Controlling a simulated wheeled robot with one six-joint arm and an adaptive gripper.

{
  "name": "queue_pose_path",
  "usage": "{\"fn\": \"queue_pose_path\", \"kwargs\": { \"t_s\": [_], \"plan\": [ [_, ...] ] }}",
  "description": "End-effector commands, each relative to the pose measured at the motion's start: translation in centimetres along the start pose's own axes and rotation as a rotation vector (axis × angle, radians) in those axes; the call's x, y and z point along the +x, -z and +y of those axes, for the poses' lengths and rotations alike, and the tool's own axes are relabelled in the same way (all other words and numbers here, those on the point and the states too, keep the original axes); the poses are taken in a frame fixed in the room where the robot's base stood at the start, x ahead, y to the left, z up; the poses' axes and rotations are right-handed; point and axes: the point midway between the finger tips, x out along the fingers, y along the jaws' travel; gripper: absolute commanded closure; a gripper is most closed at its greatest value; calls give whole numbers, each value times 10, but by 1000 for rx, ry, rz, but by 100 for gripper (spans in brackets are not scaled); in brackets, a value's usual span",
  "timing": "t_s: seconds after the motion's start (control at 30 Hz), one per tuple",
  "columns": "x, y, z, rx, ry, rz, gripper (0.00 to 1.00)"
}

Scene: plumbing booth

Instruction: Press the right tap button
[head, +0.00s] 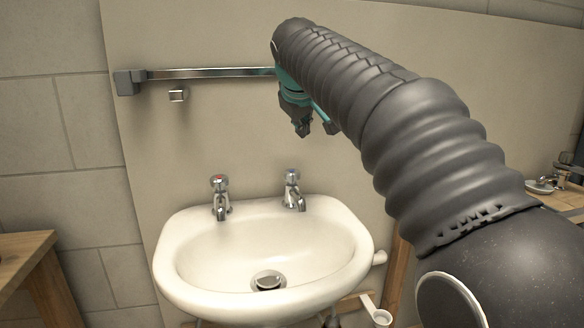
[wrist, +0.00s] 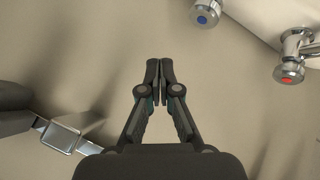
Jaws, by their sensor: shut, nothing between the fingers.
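The right tap (head: 292,190) is a chrome tap on the back rim of the basin, with a round button on top. It also shows at the top edge of the wrist view, where its button (wrist: 207,14) has a blue centre. The left tap (head: 219,200) has a red mark on its button, which also shows in the wrist view (wrist: 289,73). My gripper (head: 303,130) is in front of the wall panel, above the right tap and apart from it. Its fingers are together and empty in the wrist view (wrist: 160,72).
The white basin (head: 170,262) stands below the taps. A chrome rail (head: 215,73) runs along the wall behind my gripper, with a small chrome fitting (head: 178,96) under it. A wooden table (head: 25,254) is at the left. The space between gripper and right tap looks clear.

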Motion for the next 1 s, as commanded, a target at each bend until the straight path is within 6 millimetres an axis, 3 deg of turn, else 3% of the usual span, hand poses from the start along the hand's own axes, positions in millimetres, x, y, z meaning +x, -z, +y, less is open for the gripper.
{"fn": "queue_pose_path", "kwargs": {
  "t_s": [0.1, 0.27, 0.67, 1.0],
  "plan": [
    [3, 26, -2, -32, -11, 16, 100],
    [5, 37, -4, -49, -18, 25, 100],
    [6, 36, -5, -49, -19, 25, 100],
    [30, 18, -20, -49, -18, 23, 100]
  ]
}}
